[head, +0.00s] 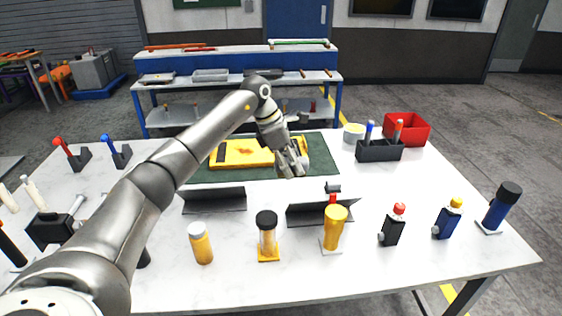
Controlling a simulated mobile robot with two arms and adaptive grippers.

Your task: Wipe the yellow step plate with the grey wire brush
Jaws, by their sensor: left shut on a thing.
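The yellow step plate (235,153) lies on a dark green mat (320,158) in the middle of the white table. My left arm crosses in front of the plate and hides part of it. My left gripper (291,162) points down at the plate's right end, over the mat. It is shut on a grey thing, which looks like the wire brush; grey against grey, its outline is hard to separate from the fingers. I cannot tell whether it touches the plate. My right gripper is out of view.
Two dark angled holders (214,201) stand in front of the mat. Several bottles, including a yellow one (200,243), line the front edge. A dark caddy (380,151) and a red bin (407,128) stand at the back right. A blue shelf rack (235,65) stands behind.

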